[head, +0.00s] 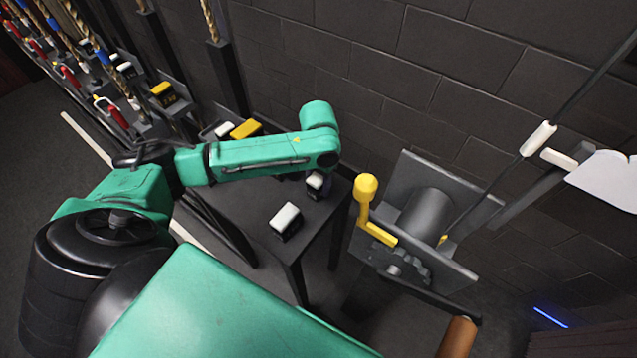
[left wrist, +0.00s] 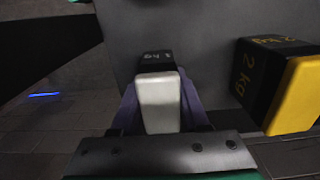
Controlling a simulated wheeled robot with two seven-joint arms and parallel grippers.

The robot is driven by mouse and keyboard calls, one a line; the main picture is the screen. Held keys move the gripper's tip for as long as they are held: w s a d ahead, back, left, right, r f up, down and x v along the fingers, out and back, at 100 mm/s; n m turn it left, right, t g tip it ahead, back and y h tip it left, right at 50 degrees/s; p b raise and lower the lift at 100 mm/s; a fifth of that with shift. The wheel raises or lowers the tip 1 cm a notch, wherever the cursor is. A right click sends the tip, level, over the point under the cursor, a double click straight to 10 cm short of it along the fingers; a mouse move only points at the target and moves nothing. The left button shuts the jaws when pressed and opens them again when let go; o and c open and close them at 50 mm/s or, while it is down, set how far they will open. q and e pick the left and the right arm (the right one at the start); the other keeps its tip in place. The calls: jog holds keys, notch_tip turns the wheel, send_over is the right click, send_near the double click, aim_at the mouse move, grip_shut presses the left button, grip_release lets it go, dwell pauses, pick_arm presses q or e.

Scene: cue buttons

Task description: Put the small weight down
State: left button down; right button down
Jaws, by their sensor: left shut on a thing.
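The small weight (left wrist: 157,100) is a dark block with a white top, marked 1 kg, between my left gripper's purple fingers (left wrist: 160,118) in the left wrist view. My left gripper (head: 316,188) is shut on it. In the head view the held weight (head: 314,180) shows just below the end of my green arm, over the far right part of the dark table (head: 250,197). I cannot tell whether its underside touches the table. My right gripper is not in view.
A second white-topped block (head: 286,221) stands near the table's front edge. A yellow-topped 2 kg weight (left wrist: 295,95) is right of the held one in the wrist view. A winch with a yellow crank (head: 367,190) stands right of the table. Ropes and levers line the brick wall.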

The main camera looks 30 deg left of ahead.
aim_at(318, 177)
pick_arm(q)
jog(key=shift+c, duration=2)
grip_release()
jog(key=shift+s, duration=0.1)
jog(key=shift+r, duration=0.1)
notch_tip(318, 177, up, 12)
